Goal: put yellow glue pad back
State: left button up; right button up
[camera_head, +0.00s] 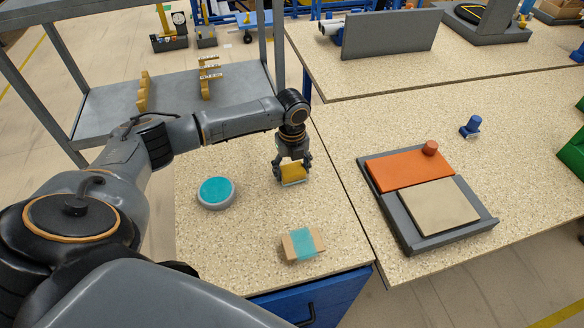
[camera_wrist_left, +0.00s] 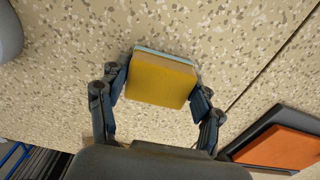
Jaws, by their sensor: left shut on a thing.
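The yellow glue pad (camera_head: 292,173) is a small square block with a pale edge. My left gripper (camera_head: 293,168) is shut on it over the speckled table top (camera_head: 240,240). In the left wrist view the pad (camera_wrist_left: 162,79) sits between the two fingers of my left gripper (camera_wrist_left: 160,92), its yellow face towards the camera. I cannot tell whether the pad touches the table. My right gripper is not in view.
A round teal-topped grey pad (camera_head: 215,191) lies left of the gripper. A cardboard box with teal tape (camera_head: 302,243) lies in front. On the right table are a grey tray (camera_head: 455,238) with an orange plate (camera_head: 405,171) and beige plate (camera_head: 439,207), and a blue piece (camera_head: 471,126).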

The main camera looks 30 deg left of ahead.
aim_at(292, 169)
pick_arm(q)
jog(key=o, duration=1.2)
jog(key=shift+f+b, duration=0.2)
jog(key=shift+b, duration=0.35)
notch_tip(292, 169, up, 5)
jog(key=shift+s+f+b, duration=0.1)
jog(key=shift+b, duration=1.05)
notch_tip(292, 169, up, 9)
jog(key=shift+s+d+r+b, duration=0.1)
jog(key=shift+s+r+b, duration=0.1)
jog(key=shift+b, duration=0.2)
